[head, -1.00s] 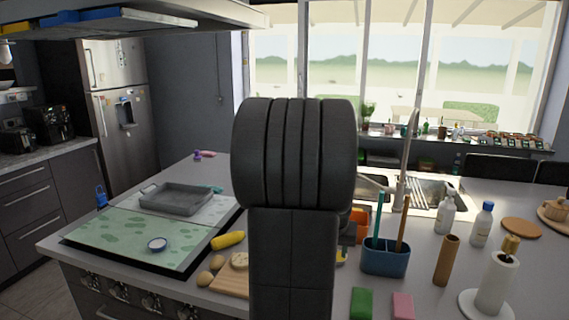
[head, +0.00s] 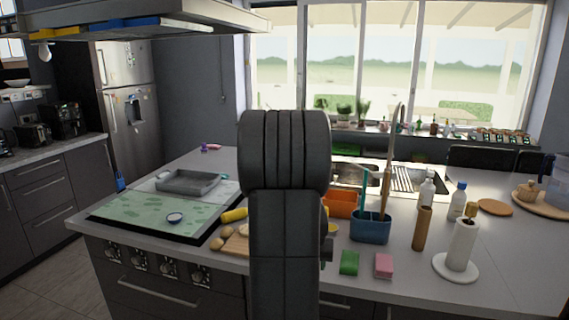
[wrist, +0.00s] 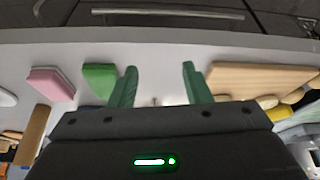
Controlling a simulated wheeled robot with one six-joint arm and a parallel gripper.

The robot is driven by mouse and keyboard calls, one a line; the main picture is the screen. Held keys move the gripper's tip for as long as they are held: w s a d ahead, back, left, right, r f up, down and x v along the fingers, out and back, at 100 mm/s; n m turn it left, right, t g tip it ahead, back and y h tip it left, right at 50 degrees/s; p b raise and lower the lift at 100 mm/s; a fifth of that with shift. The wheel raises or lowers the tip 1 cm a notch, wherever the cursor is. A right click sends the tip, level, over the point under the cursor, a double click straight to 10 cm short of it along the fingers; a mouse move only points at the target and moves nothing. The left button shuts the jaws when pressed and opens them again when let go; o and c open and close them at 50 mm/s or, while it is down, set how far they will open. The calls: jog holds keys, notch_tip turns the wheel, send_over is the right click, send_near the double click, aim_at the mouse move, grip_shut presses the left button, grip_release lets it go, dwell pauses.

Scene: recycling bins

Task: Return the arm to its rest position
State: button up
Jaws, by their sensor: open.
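My gripper (wrist: 158,88) shows in the wrist view with its two green fingers apart and nothing between them. Beneath the fingers is bare grey counter near its front edge. In the head view my dark arm stands upright in the middle and hides part of the counter; the gripper fingers are hidden there. A green sponge (head: 349,262) and a pink sponge (head: 383,266) lie on the counter right of the arm. A wooden board (head: 236,244) lies left of it.
A blue caddy (head: 370,230), an orange container (head: 341,205), a brown cylinder (head: 422,229) and a paper towel roll (head: 460,245) stand to the right. A grey tray (head: 188,182) sits on the hob at left. Open floor (head: 60,270) lies at front left.

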jog(key=shift+n, duration=0.3)
jog(key=shift+w+a+f, duration=0.15)
jog(key=shift+a+f, duration=0.35)
jog(key=shift+f, duration=0.3)
jog(key=shift+w+a+f, duration=0.2)
jog(key=shift+a+f, duration=0.35)
jog(key=shift+f, duration=0.25)
jog(key=shift+w+a+f, duration=0.15)
jog(key=shift+a+f, duration=0.35)
jog(key=shift+f, duration=0.3)
